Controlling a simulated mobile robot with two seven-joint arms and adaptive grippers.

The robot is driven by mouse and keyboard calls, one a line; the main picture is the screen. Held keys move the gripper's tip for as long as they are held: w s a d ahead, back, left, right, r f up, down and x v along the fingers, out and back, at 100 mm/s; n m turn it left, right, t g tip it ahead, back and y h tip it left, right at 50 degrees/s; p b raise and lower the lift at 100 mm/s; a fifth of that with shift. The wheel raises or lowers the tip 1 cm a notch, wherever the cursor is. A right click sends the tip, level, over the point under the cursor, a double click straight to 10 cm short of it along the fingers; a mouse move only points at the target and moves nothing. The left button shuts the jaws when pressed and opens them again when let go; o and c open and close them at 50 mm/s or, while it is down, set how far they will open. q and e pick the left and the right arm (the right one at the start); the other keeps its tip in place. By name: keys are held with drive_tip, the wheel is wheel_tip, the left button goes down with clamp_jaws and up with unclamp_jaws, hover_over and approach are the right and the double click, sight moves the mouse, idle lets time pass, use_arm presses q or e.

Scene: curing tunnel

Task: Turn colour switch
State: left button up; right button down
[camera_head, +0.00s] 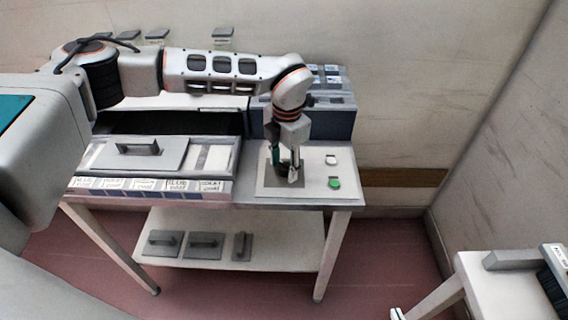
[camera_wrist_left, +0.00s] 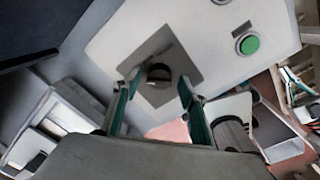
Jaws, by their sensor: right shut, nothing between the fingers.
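The colour switch is a dark round knob (camera_wrist_left: 158,73) on a grey square plate on the white control panel (camera_head: 320,160). My left gripper (camera_head: 287,172) points down over this plate. In the left wrist view its two teal fingers (camera_wrist_left: 160,82) stand apart, one on each side of the knob, with gaps visible between them and it. The gripper hides most of the knob in the head view. My right gripper (camera_wrist_left: 296,80) shows only partly at the right edge of the left wrist view, away from the panel and shut, with nothing held.
A green button (camera_head: 334,183) and a white button (camera_head: 331,160) sit right of the knob. A tray with labelled slots (camera_head: 150,190) and a handled lid (camera_head: 140,149) lies left. Handled plates (camera_head: 205,245) lie on the lower shelf. Another table (camera_head: 500,285) stands at lower right.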

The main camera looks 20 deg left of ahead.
sight(286, 169)
use_arm(q)
drive_tip(key=shift+r, duration=0.1)
drive_tip(key=shift+r, duration=0.3)
wheel_tip(286, 169, up, 11)
drive_tip(key=shift+s+d+r, duration=0.15)
drive_tip(key=shift+s+d, duration=0.05)
drive_tip(key=shift+d, duration=0.1)
idle(0.5)
